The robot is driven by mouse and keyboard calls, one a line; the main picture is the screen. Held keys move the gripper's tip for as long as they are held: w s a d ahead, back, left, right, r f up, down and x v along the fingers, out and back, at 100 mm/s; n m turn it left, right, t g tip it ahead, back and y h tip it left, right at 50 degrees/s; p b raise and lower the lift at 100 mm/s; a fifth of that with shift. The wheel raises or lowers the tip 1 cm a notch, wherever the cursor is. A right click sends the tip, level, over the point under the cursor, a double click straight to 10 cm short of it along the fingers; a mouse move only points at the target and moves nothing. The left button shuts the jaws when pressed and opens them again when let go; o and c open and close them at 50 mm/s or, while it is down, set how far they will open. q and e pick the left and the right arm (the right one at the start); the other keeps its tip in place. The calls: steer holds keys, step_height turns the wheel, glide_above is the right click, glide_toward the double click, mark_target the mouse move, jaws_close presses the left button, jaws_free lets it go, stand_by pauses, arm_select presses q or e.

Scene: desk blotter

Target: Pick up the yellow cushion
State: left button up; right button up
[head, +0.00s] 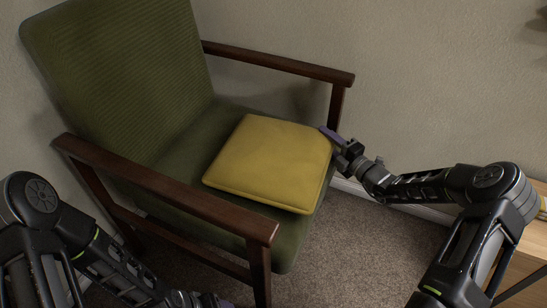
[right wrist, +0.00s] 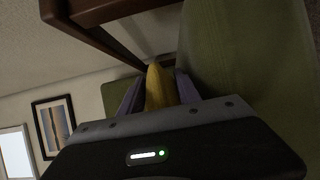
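The yellow cushion (head: 270,160) lies flat on the seat of a green chair. My right gripper (head: 331,136) is at the cushion's right back corner, with a purple finger at its edge. In the right wrist view, the cushion's edge (right wrist: 160,88) stands between the two purple fingers of the right gripper (right wrist: 160,90), very close to both. Whether they press on it cannot be told. My left gripper (head: 222,302) shows only in part at the bottom edge of the head view, below the chair's near armrest and away from the cushion. Its opening cannot be seen.
The green chair (head: 120,70) has dark wooden armrests; the near one (head: 170,190) lies between my left arm and the seat, the far one (head: 280,65) runs along the wall. A wooden furniture top (head: 530,245) is at the right edge. Carpet (head: 370,250) is clear right of the chair.

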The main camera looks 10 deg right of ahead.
steer(key=shift+c, duration=0.2)
jaws_close()
stand_by(1.2)
